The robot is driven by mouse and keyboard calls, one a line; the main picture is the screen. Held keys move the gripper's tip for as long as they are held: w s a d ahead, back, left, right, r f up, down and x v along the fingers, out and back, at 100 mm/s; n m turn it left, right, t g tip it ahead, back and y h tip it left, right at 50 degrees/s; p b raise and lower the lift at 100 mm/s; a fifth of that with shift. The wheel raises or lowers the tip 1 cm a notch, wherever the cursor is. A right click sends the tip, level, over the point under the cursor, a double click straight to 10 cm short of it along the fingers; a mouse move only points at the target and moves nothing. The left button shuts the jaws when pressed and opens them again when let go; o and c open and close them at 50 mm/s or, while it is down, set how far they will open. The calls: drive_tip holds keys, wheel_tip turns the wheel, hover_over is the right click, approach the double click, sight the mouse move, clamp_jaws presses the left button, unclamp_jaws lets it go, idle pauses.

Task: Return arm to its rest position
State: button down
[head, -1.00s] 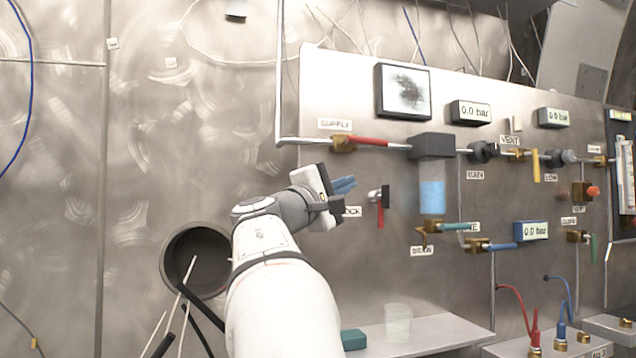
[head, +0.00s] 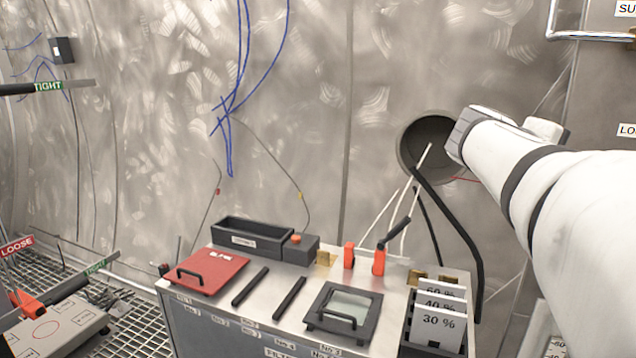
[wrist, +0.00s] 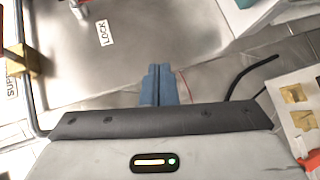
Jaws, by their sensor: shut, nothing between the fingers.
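My arm reaches in from the right side of the head view, white with dark bands, and bends near a round hole in the wall. My gripper's fingers are hidden in the head view. In the wrist view, my gripper (wrist: 160,85) shows as two blue fingers pressed together with nothing between them. The fingers stand apart from the steel panel and its LOCK label (wrist: 103,33).
Cables run from the round wall hole (head: 412,150). A grated floor (head: 130,318) lies at left.

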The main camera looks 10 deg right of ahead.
drive_tip(key=s+a+f+y+p, duration=0.3)
drive_tip(key=a+f+y+p, duration=0.1)
drive_tip(key=a, duration=0.6)
drive_tip(key=s+a+f+m+y+p, duration=0.1)
drive_tip(key=s+a+f+y+p, duration=0.2)
drive_tip(key=a+p, duration=0.4)
drive_tip(key=s+a+f+m+g+y+p, duration=0.1)
drive_tip(key=s+a+f+y+p, duration=0.2)
drive_tip(key=a, duration=1)
wheel_tip(320, 180, down, 2)
drive_tip(key=y+p, duration=0.3)
drive_tip(key=y, duration=0.1)
drive_tip(key=shift+s+a+f, duration=0.15)
drive_tip(key=shift+s+a, duration=0.15)
